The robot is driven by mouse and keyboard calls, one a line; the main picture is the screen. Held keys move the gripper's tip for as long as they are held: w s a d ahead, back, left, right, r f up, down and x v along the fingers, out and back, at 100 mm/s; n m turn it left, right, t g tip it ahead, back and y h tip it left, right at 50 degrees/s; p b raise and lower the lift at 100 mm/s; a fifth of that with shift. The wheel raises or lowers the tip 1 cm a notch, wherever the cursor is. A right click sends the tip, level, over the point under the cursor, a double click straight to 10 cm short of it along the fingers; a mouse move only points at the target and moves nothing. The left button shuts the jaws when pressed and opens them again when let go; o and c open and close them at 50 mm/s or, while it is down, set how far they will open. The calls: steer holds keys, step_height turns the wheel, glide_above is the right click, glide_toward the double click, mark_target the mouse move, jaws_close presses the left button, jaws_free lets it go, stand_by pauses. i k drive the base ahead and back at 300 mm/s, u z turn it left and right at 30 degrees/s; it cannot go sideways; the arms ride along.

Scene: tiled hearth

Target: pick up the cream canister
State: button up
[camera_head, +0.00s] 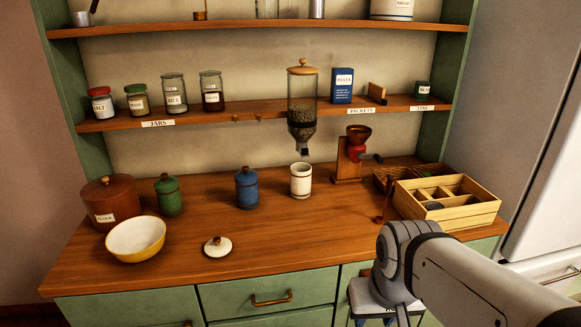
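The cream canister (300,182) stands upright on the wooden counter, right of the blue canister and below the glass dispenser. It has dark bands, and its top looks open. A cream lid (217,246) with a dark knob lies on the counter, to the front left of the canister. My gripper (374,318) is at the bottom edge, in front of the counter and well apart from the canister. Its fingertips are cut off by the frame, so I cannot see whether it is open or shut.
A blue canister (247,188), green canister (169,195), flour tin (111,203) and yellow bowl (136,239) stand to the left. A grinder (352,156) and wooden crate (456,214) are to the right. The dispenser (302,107) hangs close above. The front middle counter is clear.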

mark_target(301, 181)
steer(key=i, duration=1.05)
steer(key=z, duration=0.05)
